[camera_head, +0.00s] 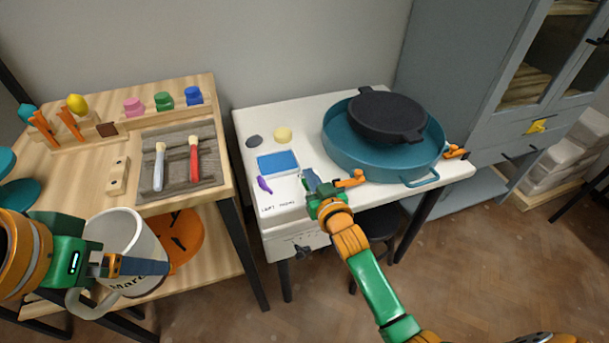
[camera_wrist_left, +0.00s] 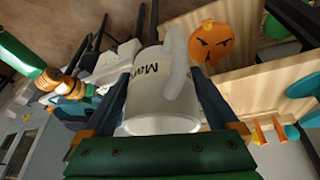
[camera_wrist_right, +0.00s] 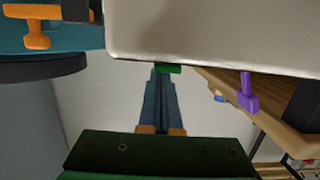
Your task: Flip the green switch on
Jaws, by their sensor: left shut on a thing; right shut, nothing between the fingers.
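The green switch (camera_wrist_right: 168,68) shows as a small green piece at the edge of the white table, right at the fingertips of my right gripper (camera_wrist_right: 161,76). Most of it is hidden by the fingers, so I cannot tell its position or whether the tips touch it. In the head view I cannot make it out behind the right gripper (camera_head: 310,181), which is shut and empty over the table's front part. My left gripper (camera_head: 150,266) is shut on a white mug (camera_head: 117,232) with a lettered band; the mug also shows in the left wrist view (camera_wrist_left: 160,100).
A purple switch (camera_head: 264,185) and an orange switch (camera_head: 352,179) flank the right gripper. A teal pan (camera_head: 340,150) with a black pan (camera_head: 385,115) fills the white table's right side. A wooden bench (camera_head: 90,180) with brushes stands left.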

